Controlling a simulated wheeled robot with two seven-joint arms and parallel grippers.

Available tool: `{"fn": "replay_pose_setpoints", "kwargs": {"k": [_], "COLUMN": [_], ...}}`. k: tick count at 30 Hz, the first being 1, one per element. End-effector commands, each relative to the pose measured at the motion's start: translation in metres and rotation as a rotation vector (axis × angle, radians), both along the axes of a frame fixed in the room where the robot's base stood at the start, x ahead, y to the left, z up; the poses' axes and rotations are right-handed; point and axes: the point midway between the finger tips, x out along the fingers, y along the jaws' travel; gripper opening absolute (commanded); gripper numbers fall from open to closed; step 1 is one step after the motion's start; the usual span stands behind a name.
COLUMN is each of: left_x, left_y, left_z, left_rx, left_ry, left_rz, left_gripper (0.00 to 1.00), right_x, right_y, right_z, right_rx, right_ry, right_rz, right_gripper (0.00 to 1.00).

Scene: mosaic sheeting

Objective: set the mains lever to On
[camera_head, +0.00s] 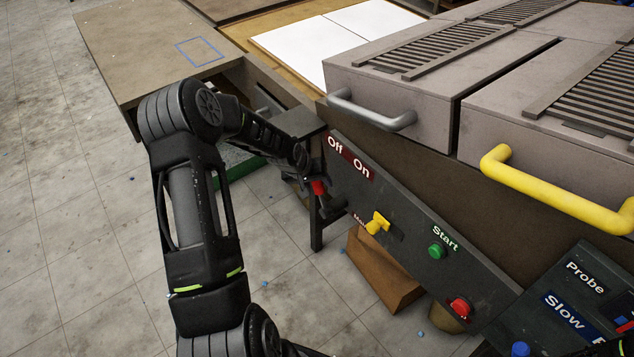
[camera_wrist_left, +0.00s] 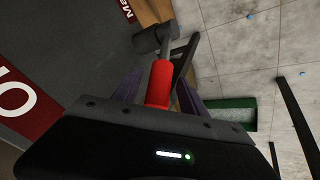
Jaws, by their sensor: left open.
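The mains lever has a red grip (camera_head: 318,187) on a dark shaft and sits at the left end of the dark control panel (camera_head: 405,245). Its grip points left, on the side of the "Off" word (camera_head: 335,144); "On" (camera_head: 362,170) is to the right. In the left wrist view the red grip (camera_wrist_left: 160,83) runs up to a dark pivot (camera_wrist_left: 149,39). My left gripper (camera_head: 308,184) is open at the grip, with one finger on each side of it in the wrist view; I cannot tell whether they touch it. My right gripper is not in view.
On the panel are a yellow switch (camera_head: 377,223), a green Start button (camera_head: 437,251) and a red button (camera_head: 459,307). Above it are a grey handle (camera_head: 370,117) and a yellow handle (camera_head: 550,198). A brown box (camera_head: 383,278) stands below. Floor at left is open.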

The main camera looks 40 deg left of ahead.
Motion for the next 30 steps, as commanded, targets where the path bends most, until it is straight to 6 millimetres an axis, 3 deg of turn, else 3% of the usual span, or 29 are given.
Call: {"fn": "replay_pose_setpoints", "kwargs": {"k": [10, 27, 30], "left_x": [0.0024, 0.0022, 0.0022], "left_y": [-0.0001, -0.0002, -0.0001], "left_z": [-0.0044, -0.0041, -0.004], "left_rx": [0.001, 0.001, 0.001], "left_ry": [-0.001, -0.001, -0.001], "left_rz": [-0.001, -0.001, -0.001], "left_gripper": [0.49, 0.03, 0.0], "right_x": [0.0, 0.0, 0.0], "right_y": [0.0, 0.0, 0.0], "right_z": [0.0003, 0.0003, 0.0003], "right_rx": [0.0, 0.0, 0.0], "right_ry": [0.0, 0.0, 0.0], "right_rz": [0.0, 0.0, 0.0], "right_gripper": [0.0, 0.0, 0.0]}}
